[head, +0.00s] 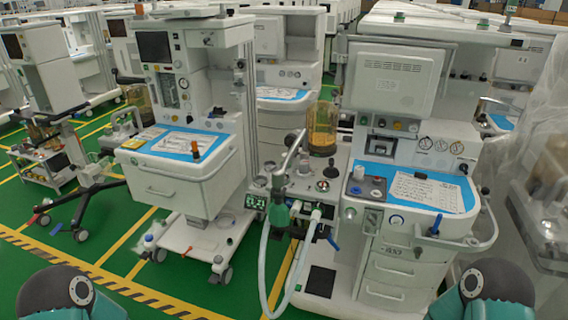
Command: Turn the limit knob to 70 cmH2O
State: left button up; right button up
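An anaesthesia cart (405,190) stands right of centre, with a white cabinet, a blue-lined work surface and drawers. On its left side is a breathing unit (300,185) with small gauges, a canister of amber granules (322,128) and pale hoses (266,255). A dark round knob (330,171) sits on top of this unit below the canister; it may be the limit knob, but its scale and setting are too small to read. Only teal and dark parts of my arms show at the bottom left and right corners. Neither gripper is in view, and nothing of mine touches the cart.
A second cart (188,130) stands to the left on the green floor (105,250), and a wheeled stand (75,165) is further left. A plastic-wrapped unit (545,190) is at the right edge. Yellow-black tape (90,272) crosses the open floor at the lower left.

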aim_at(304, 164)
jog(key=u, duration=0.5)
jog(key=i, duration=1.35)
jog(key=z, duration=0.6)
